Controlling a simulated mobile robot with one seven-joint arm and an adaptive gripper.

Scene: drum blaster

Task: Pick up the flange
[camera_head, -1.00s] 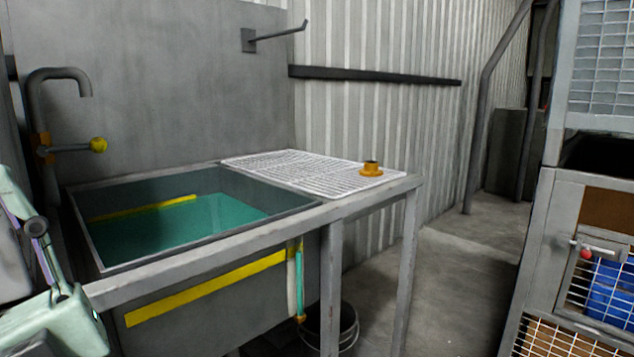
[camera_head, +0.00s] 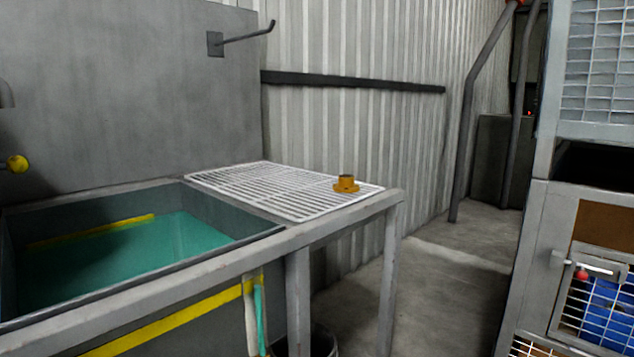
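The flange (camera_head: 346,185) is a small orange-brown ring with a raised collar. It sits upright on the white wire rack (camera_head: 262,190), near the rack's right end. The rack lies on the metal sink stand, to the right of the basin. Nothing touches the flange except the rack. My gripper is not in view.
The sink basin (camera_head: 230,229) holds green liquid and stands at the left. The stand's front rail (camera_head: 190,273) runs along the near side. A caged cabinet (camera_head: 540,240) stands at the right. Open concrete floor (camera_head: 445,270) lies between stand and cabinet.

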